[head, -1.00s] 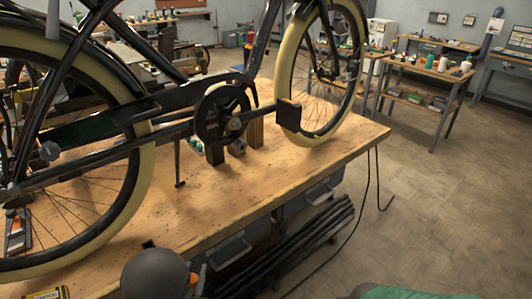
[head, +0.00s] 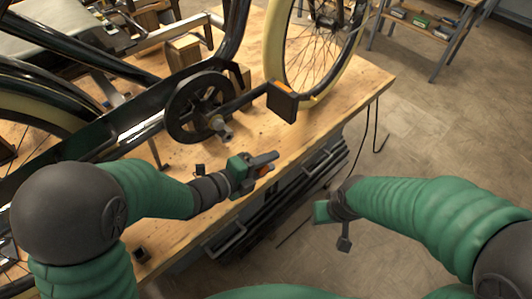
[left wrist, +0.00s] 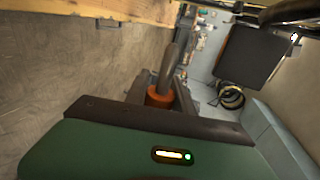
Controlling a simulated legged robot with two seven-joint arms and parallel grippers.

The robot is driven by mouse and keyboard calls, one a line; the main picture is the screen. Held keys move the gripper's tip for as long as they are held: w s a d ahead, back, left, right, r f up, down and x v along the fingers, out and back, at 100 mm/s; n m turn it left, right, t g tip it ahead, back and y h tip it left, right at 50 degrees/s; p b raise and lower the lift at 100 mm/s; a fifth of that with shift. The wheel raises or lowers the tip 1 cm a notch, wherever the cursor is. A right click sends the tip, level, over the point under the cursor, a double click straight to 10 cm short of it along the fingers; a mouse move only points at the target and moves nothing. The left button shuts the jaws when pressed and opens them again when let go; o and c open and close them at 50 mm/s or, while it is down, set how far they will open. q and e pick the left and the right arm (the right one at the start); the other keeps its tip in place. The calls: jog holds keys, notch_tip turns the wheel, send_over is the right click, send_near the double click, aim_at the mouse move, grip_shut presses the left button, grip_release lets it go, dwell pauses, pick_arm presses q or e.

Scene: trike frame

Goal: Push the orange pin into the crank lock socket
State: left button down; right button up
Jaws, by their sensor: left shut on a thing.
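The orange pin (head: 263,171) is between the fingers of my left gripper (head: 264,164), which is shut on it near the table's front edge. In the left wrist view, the pin's orange collar (left wrist: 158,97) and a grey curved shaft (left wrist: 170,66) show beyond the green gripper body. The black crank wheel (head: 200,105) is up and left of this gripper, apart from it.
The bike stands on a wooden table (head: 343,108). A dark pedal block (head: 283,101) juts out to the right of the crank wheel, above my left gripper. It also shows in the left wrist view (left wrist: 252,55). Dark bars lie below the table.

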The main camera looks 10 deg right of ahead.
pick_arm(q)
jog(key=w+a, duration=0.3)
jog(key=w, duration=0.2)
jog(key=shift+a+f, duration=0.15)
dwell(0.3)
jog(key=shift+a, duration=0.2)
jog(key=shift+d, duration=0.1)
dwell(0.4)
dwell(0.8)
jog(key=shift+w+a, duration=0.7)
jog(key=shift+w, duration=0.25)
jog(key=shift+w+a, duration=0.7)
jog(key=shift+w, duration=0.2)
jog(key=c, duration=1)
grip_release()
